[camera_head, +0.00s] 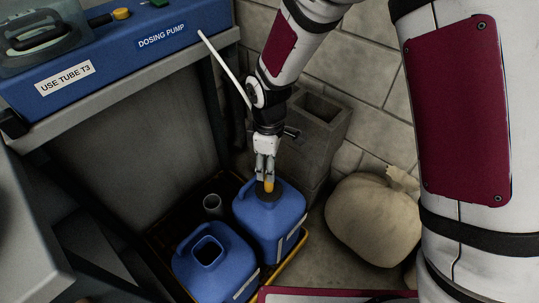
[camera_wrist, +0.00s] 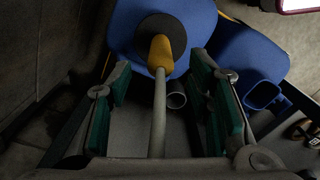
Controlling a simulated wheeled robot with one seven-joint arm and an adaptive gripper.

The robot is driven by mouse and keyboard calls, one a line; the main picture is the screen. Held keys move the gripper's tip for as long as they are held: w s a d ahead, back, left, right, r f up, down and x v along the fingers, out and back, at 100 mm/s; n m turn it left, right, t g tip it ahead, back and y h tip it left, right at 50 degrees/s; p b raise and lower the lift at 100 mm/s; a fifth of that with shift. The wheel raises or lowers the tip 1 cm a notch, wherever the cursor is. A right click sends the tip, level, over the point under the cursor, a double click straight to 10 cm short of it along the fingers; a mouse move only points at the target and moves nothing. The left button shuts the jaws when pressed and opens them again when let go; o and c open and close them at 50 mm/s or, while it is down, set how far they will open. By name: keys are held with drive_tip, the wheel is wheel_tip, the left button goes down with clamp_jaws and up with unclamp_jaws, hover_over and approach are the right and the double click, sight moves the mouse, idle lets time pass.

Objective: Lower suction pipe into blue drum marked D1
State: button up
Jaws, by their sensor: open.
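A blue drum (camera_head: 270,222) with a black cap (camera_head: 266,195) stands in a tray. An orange collar (camera_head: 268,186) sits at the cap; in the wrist view the orange collar (camera_wrist: 160,55) joins a pale pipe (camera_wrist: 159,115) running between my fingers. A thin pale rod (camera_head: 225,68) rises beside my arm in the head view; its link to the collar is hidden. My gripper (camera_head: 265,170) is over the cap, jaws apart on both sides of the pipe (camera_wrist: 160,88). A second blue drum (camera_head: 190,262), with an open square mouth, stands front left. I cannot read D1 on either drum.
The tray's yellow edge (camera_head: 290,252) borders the drums. A tan sack (camera_head: 370,215) and a hollow concrete block (camera_head: 320,125) stand to the right. The dosing pump bench (camera_head: 120,97) is at left.

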wheel_tip(320, 180, down, 8)
drive_tip(key=b, duration=0.2)
drive_tip(key=shift+f+b, duration=0.2)
drive_tip(key=shift+b, duration=0.1)
clamp_jaws()
wheel_tip(320, 180, up, 32)
drive_tip(key=p, duration=2.2)
drive_tip(key=shift+f, duration=0.15)
idle(0.8)
